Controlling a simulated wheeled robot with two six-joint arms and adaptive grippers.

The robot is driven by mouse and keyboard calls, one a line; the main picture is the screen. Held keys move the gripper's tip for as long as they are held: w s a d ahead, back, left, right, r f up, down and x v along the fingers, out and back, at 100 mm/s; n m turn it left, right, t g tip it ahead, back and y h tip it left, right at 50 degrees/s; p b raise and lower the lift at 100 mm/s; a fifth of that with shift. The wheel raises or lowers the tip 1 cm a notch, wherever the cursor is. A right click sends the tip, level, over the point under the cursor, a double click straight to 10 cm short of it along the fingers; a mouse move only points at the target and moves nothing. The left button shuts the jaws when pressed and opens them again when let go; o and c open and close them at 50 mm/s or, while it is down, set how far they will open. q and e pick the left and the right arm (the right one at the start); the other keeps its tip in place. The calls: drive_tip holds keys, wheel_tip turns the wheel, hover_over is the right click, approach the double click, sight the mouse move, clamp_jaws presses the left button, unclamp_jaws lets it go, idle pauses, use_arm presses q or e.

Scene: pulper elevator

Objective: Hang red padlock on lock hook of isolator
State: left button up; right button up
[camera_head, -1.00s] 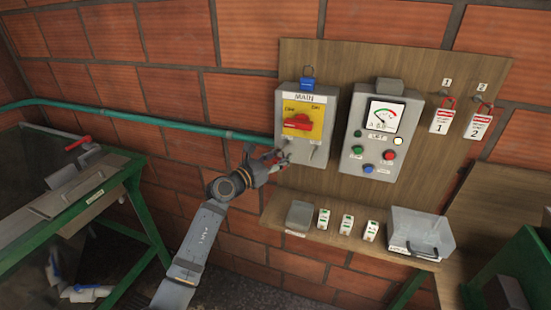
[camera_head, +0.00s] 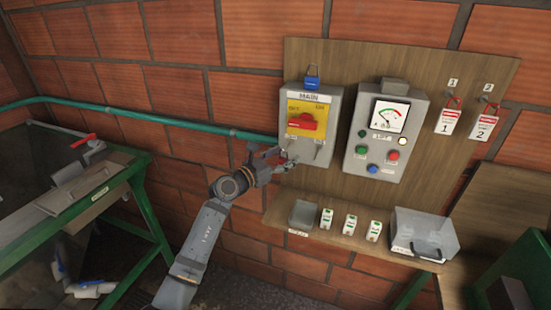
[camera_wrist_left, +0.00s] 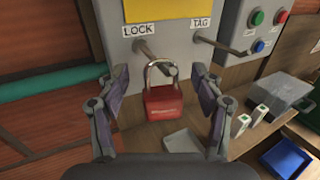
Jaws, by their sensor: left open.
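The isolator (camera_head: 293,155) is the grey MAIN box with a yellow plate and a red handle (camera_head: 307,122). Two pegs project from its lower front. In the left wrist view they are labelled LOCK and TAG. The red padlock (camera_wrist_left: 163,103) hangs upright at the LOCK hook (camera_wrist_left: 149,50), its shackle appearing to loop around the hook's outer end. My left gripper (camera_head: 277,156) is in front of the isolator's lower left. In the left wrist view its fingers (camera_wrist_left: 163,112) are open on both sides of the padlock, with gaps. The padlock is not clear in the head view.
A control box (camera_head: 386,130) with a meter and buttons is to the right. Tags 1 (camera_head: 449,118) and 2 (camera_head: 482,123) hang further right. A shelf (camera_head: 335,235) below carries a grey tray (camera_head: 302,214), several small breakers and a clear box (camera_head: 423,233). A green pipe (camera_head: 190,125) runs along the wall.

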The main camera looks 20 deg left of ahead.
use_arm(q)
drive_tip(key=v, duration=1.2)
drive_tip(key=shift+a, duration=0.15)
